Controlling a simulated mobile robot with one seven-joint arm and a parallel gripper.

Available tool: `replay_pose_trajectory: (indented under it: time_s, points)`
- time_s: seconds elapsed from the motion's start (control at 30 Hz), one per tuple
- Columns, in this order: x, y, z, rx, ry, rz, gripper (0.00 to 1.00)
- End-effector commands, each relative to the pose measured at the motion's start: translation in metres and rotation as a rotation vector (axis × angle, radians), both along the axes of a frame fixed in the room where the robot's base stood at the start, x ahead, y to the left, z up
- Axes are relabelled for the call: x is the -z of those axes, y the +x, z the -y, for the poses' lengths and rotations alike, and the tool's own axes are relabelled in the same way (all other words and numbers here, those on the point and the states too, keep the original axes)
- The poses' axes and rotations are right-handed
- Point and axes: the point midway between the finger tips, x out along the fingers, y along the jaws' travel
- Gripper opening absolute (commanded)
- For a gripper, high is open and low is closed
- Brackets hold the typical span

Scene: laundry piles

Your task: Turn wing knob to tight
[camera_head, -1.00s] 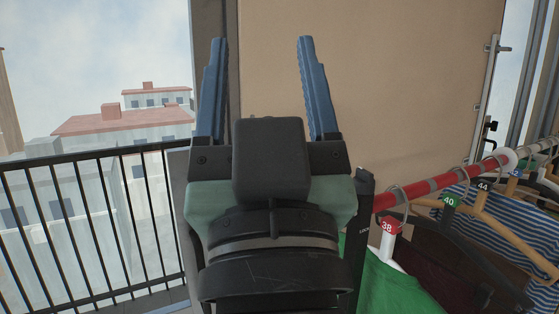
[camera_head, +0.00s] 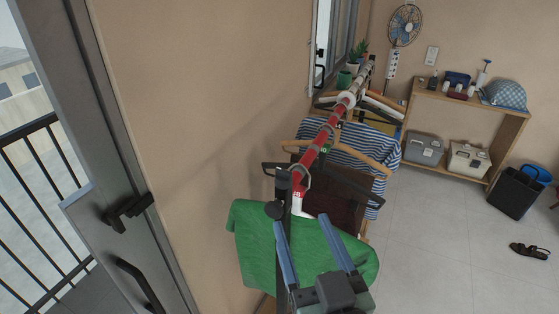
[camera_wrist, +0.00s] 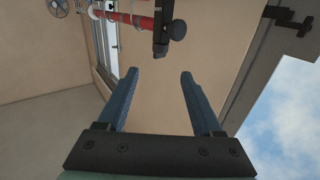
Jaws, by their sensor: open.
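A dark round knob (camera_head: 273,210), which looks like the wing knob, sits on the side of the black post (camera_head: 283,184) at the near end of the clothes rack. The knob (camera_wrist: 177,29) also shows at the top of the wrist view, beside the black post end (camera_wrist: 162,22). Its wings and its turn position cannot be made out. My gripper (camera_head: 302,236) is open with blue fingers, in front of the green shirt in the head view. In the wrist view my gripper (camera_wrist: 160,76) is empty, and the knob appears beyond the fingertips, apart from them.
The red rail (camera_head: 318,145) runs away from me with hangers, a green shirt (camera_head: 257,243) and striped clothes (camera_head: 347,143). A tan wall and a door frame with a black handle (camera_head: 137,284) stand left.

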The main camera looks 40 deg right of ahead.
Motion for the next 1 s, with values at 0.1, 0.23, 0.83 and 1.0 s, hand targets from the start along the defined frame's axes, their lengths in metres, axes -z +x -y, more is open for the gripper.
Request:
replay_pose_trajectory:
  time_s: [0.1,0.23,0.83,1.0]
  points:
    - [0.004,0.006,0.002,-0.004,-0.004,0.005,0.68]
    - [0.006,0.013,0.006,-0.005,-0.007,0.006,0.68]
    - [-0.003,0.090,0.050,-0.001,-0.002,0.001,0.68]
    - [-0.001,0.106,0.059,-0.001,0.000,0.001,0.68]
